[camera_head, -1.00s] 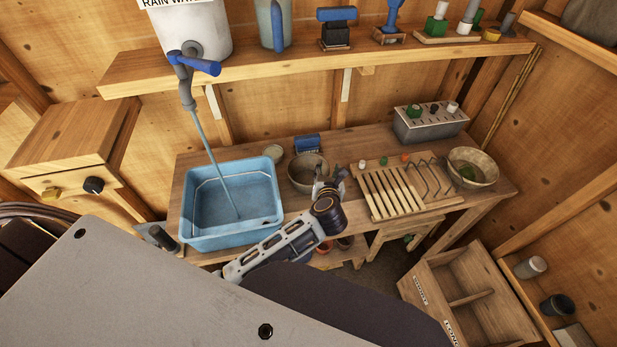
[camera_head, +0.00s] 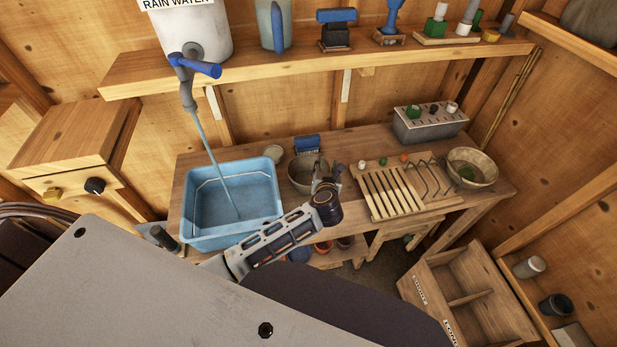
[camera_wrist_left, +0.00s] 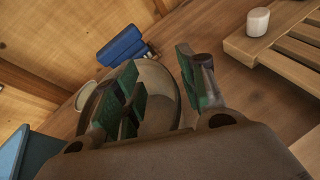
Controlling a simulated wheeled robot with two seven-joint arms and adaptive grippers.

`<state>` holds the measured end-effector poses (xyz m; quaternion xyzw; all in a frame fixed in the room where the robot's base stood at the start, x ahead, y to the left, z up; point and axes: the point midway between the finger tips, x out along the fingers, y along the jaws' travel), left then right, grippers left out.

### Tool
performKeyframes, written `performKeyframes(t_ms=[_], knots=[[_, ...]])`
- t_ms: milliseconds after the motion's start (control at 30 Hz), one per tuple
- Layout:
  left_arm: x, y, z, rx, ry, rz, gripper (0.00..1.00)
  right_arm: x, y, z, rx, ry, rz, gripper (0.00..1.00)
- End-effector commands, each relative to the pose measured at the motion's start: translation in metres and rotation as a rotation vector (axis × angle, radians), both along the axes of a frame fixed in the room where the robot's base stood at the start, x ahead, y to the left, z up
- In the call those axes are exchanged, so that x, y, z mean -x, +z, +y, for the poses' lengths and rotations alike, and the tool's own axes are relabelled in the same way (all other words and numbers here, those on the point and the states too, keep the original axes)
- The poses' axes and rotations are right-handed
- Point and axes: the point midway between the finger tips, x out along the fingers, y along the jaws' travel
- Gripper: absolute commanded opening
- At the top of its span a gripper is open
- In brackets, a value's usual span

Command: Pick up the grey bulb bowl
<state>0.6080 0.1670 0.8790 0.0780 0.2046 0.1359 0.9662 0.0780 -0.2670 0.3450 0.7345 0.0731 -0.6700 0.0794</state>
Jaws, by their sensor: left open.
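The grey bulb bowl (camera_head: 299,176) stands on the wooden bench, just right of the blue basin. My left gripper (camera_head: 327,172) is over the bowl's right side and hides part of it. In the left wrist view the bowl (camera_wrist_left: 158,98) shows between and behind the fingers. The left gripper (camera_wrist_left: 160,95) is open there, with green-padded fingers spread apart. One finger overlaps the bowl's interior in the picture and the other is near its right rim. I cannot tell whether either finger touches the bowl. My right gripper is not in view.
The blue basin (camera_head: 192,235) with a stream of water falling into it is close on the left. A slatted rack (camera_head: 372,207) is close on the right. A blue object (camera_head: 307,144) and a small round dish (camera_head: 273,153) sit behind the bowl.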

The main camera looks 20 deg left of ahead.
Motion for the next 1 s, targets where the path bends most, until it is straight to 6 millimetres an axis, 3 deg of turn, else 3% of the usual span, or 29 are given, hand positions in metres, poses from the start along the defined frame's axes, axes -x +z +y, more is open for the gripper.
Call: performKeyframes(t_ms=[300,767,1000], knots=[[-0.015,-0.007,0.005,0.001,-0.002,0.000,0.41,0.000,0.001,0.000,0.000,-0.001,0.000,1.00],[-0.016,-0.007,0.005,0.002,-0.001,0.001,0.41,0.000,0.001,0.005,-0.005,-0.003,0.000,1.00],[-0.016,-0.007,0.005,0.002,-0.001,0.001,0.11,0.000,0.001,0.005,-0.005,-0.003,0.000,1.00]])
